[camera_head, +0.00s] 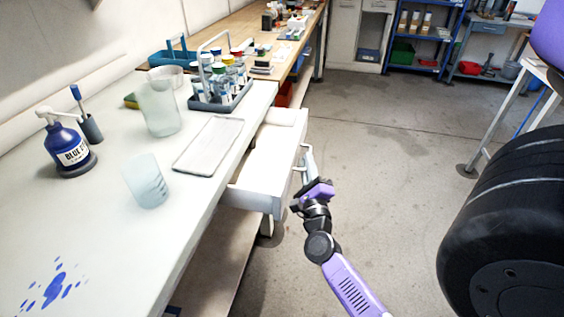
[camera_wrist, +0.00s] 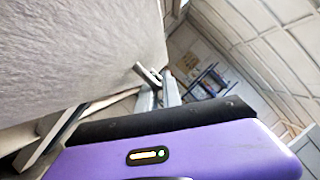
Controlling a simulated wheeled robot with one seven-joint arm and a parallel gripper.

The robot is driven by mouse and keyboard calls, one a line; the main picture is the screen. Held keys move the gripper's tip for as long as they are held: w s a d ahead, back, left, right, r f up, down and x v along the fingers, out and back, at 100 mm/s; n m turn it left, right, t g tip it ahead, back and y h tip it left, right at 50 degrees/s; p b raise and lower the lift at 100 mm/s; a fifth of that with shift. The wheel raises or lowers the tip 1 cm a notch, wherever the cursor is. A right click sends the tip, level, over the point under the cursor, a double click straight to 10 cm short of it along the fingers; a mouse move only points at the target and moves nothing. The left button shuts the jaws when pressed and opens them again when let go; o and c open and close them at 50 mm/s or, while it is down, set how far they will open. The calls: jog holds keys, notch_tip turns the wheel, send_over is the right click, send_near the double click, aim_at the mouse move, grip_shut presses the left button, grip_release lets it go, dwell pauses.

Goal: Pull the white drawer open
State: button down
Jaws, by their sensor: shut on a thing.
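The white drawer (camera_head: 264,170) stands pulled out from under the white table, with its inside showing and looking empty. Its handle (camera_head: 302,157) is on the front face, on the drawer's right side in the head view. My gripper (camera_head: 308,160) is at the handle and is shut on it. In the wrist view, my gripper fingers (camera_wrist: 160,90) meet the handle (camera_wrist: 148,73), close to a pale drawer surface (camera_wrist: 80,50) at the upper left. The exact contact between fingers and handle is small and partly hidden.
A black tyre (camera_head: 510,220) stands at the right. The floor (camera_head: 390,150) between is clear.

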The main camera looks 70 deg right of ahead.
jog(key=s+b, duration=0.3)
jog(key=s, duration=0.6)
jog(key=shift+s+d, duration=0.35)
jog(key=c, duration=1.8)
grip_release()
jog(key=b+v, duration=0.1)
jog(key=v, duration=0.6)
jog(key=shift+s+a, duration=0.2)
jog(key=shift+a, duration=0.15)
